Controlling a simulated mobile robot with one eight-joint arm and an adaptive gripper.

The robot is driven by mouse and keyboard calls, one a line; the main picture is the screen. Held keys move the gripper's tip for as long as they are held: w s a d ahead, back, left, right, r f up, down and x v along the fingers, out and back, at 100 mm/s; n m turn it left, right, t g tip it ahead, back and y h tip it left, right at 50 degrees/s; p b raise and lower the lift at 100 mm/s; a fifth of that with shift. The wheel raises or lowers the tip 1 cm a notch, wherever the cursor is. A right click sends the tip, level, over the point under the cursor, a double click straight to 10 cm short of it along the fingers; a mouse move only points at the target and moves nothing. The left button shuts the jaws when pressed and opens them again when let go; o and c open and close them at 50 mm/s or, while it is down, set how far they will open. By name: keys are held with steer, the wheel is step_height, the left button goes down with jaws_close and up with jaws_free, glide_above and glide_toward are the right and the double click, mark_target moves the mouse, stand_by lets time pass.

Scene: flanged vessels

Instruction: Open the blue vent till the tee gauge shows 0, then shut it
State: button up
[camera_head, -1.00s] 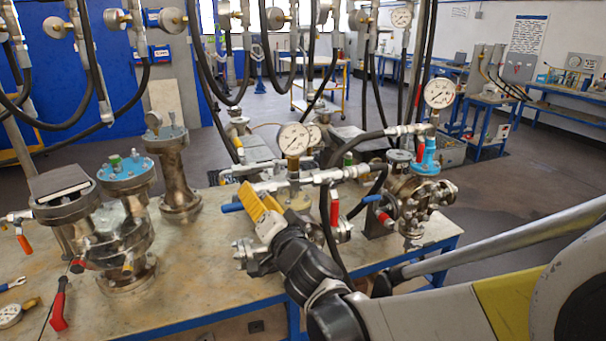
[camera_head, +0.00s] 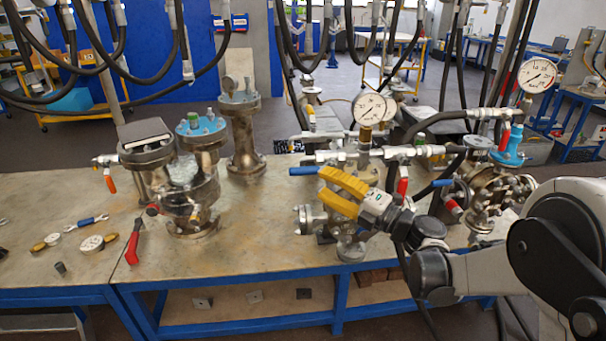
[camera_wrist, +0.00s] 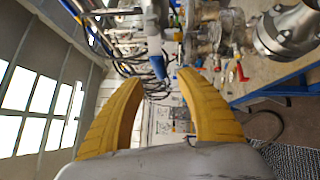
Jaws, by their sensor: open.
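A blue lever handle (camera_head: 304,171) sticks out to the left from the end of a metal tee pipe (camera_head: 345,157). A round white gauge (camera_head: 369,108) stands on the tee; its needle is too small to read. My gripper (camera_head: 322,184), with yellow fingers, is open just in front of and below the tee, pointing left near the blue handle. In the wrist view, a blue handle (camera_wrist: 158,67) shows beyond and between the two open fingertips (camera_wrist: 160,78). I cannot tell whether a finger touches it.
A second gauge (camera_head: 538,75) and another blue lever (camera_head: 442,183) are at the right. Red handles (camera_head: 403,187) hang close to my gripper. Flanged vessels (camera_head: 190,190) stand left of it. Black hoses (camera_head: 430,122) run behind.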

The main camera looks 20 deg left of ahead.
mark_target(307, 174)
steer(key=b+x, duration=0.1)
steer(key=x, duration=0.5)
steer(key=shift+w+a+r, duration=0.1)
steer(key=shift+a, duration=0.3)
steer(key=shift+c, duration=0.5)
jaws_close()
